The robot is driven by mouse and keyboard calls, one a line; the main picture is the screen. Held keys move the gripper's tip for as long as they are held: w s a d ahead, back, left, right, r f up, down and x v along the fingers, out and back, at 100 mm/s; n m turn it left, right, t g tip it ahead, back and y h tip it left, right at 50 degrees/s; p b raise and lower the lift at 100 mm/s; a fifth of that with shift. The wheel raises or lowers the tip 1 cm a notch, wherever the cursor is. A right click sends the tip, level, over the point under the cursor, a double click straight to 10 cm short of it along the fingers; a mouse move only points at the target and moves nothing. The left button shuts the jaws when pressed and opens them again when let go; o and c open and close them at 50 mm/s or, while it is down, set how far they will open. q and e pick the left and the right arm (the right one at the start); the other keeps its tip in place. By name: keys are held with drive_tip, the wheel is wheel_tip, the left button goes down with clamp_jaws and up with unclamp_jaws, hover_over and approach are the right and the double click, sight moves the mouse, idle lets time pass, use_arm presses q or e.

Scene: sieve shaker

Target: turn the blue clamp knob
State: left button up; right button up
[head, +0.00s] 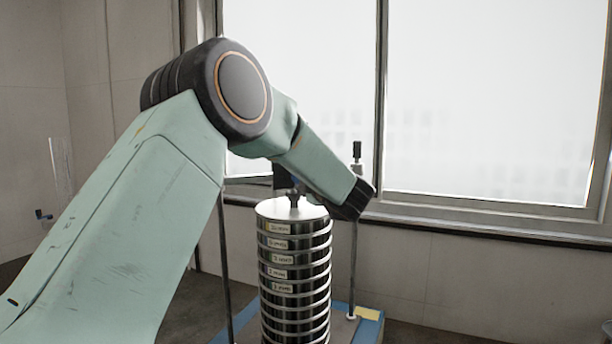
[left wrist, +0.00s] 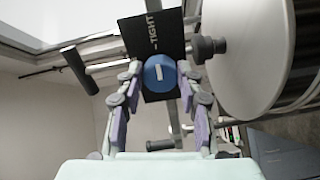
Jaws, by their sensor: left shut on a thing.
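The blue clamp knob (left wrist: 160,73) is in the middle of the left wrist view, with a short, slightly tilted white mark on its face. It sits in front of a black plate (left wrist: 153,31) lettered "TIGHT" with a white dash. My left gripper (left wrist: 159,80) has a finger on each side of the knob and is shut on it. In the head view my left arm comes in from the left and reaches over the sieve stack (head: 296,262); the arm hides the gripper and most of the clamp there. My right gripper is in neither view.
The stack of metal sieves with labels stands on a blue base (head: 368,328) between upright rods (head: 353,262). Its lid has a dark knob (left wrist: 207,48) close to the right of my fingers. A window (head: 490,100) and wall are behind.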

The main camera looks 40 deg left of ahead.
use_arm(q)
drive_tip(key=shift+a+r, duration=0.15)
drive_tip(key=shift+r, duration=0.05)
idle(0.3)
drive_tip(key=o, duration=1.2)
drive_tip(key=shift+s+a+f, duration=0.15)
drive_tip(key=shift+a+f, duration=0.05)
drive_tip(key=shift+a, duration=0.2)
drive_tip(key=shift+d, duration=0.75)
drive_tip(key=shift+s+v, duration=0.15)
drive_tip(key=shift+v, duration=2.55)
drive_tip(key=shift+s+v, duration=0.15)
drive_tip(key=shift+v, duration=2.5)
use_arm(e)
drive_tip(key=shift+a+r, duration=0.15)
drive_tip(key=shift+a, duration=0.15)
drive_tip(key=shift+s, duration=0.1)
